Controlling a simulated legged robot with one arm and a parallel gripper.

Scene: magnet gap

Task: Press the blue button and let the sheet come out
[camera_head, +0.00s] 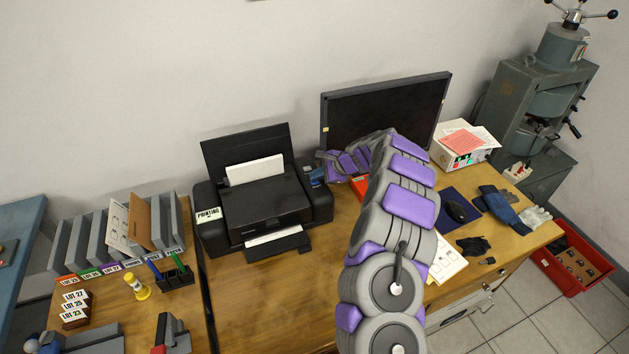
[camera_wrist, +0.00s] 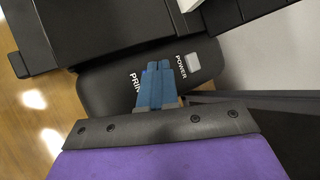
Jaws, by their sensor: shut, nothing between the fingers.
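The black printer (camera_head: 262,205) stands on the wooden desk, with white paper (camera_head: 255,170) upright in its rear feed. A white sheet (camera_head: 274,238) with a dark line lies on the front output tray. My gripper (camera_head: 318,177) is at the printer's right side; it is shut and empty. In the wrist view, its blue fingers (camera_wrist: 160,72) are over the printer's black control panel (camera_wrist: 105,90), covering part of a label starting "PRIN". A pale grey button (camera_wrist: 193,62) marked POWER is just right of the fingertips. Contact is unclear.
A dark monitor (camera_head: 385,110) stands behind my arm, close to the gripper. A tag reading PRINTING (camera_head: 209,215) is at the printer's left. File holders (camera_head: 85,240) and a pen holder (camera_head: 176,278) stand to the left. My arm hides part of the desk.

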